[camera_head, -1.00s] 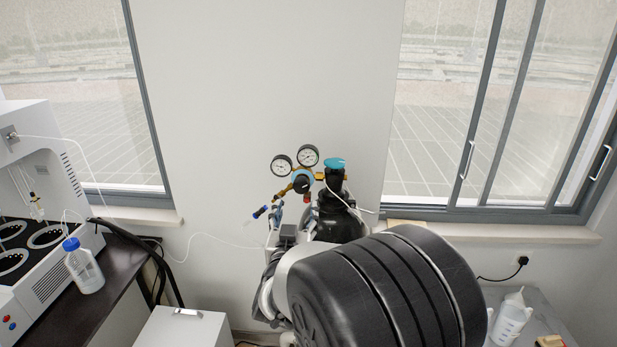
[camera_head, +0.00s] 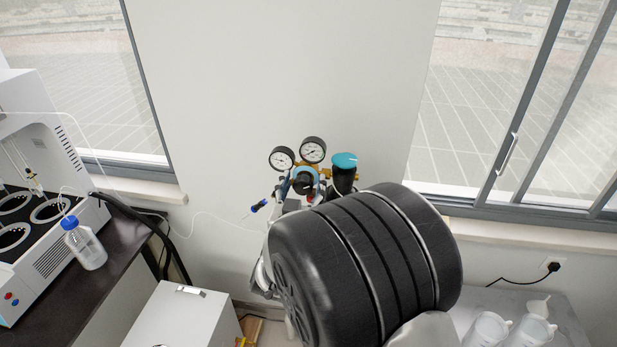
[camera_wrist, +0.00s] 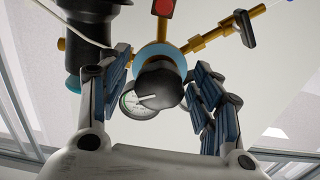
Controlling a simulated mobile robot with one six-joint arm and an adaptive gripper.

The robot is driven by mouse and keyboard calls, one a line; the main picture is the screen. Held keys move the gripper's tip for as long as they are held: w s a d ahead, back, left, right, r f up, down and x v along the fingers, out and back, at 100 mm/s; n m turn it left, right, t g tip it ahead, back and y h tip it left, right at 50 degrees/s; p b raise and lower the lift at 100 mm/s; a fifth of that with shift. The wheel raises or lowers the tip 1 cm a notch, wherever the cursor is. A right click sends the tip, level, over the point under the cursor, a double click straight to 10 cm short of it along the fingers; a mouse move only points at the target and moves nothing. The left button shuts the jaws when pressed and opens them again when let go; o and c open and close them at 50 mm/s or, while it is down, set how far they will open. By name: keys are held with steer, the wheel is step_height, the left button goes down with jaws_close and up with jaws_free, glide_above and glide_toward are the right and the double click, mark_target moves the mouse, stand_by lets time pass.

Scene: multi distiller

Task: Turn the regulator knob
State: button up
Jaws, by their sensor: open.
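The regulator knob is black and rounded, in front of a light-blue ring on the brass regulator. In the wrist view the knob (camera_wrist: 160,82) sits between the two fingers of my open gripper (camera_wrist: 160,75). The fingers stand on both sides of the knob, and I cannot tell whether either touches it. In the head view the knob (camera_head: 304,183) is below two round gauges (camera_head: 296,155). There my gripper is mostly hidden behind my arm, close under the regulator. One gauge (camera_wrist: 140,106) shows behind the knob in the wrist view.
A black gas cylinder valve with a blue-green cap (camera_head: 344,160) stands right of the regulator. A dark bench (camera_head: 120,235) with a white distiller and a blue-capped bottle (camera_head: 84,243) is at left. A white box (camera_head: 180,315) and a table with white beakers (camera_head: 488,330) are lower down.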

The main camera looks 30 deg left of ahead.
steer(key=shift+s, duration=0.1)
steer(key=shift+c, duration=0.5)
steer(key=c, duration=0.9)
steer(key=shift+b, duration=0.3)
steer(key=shift+c, duration=0.4)
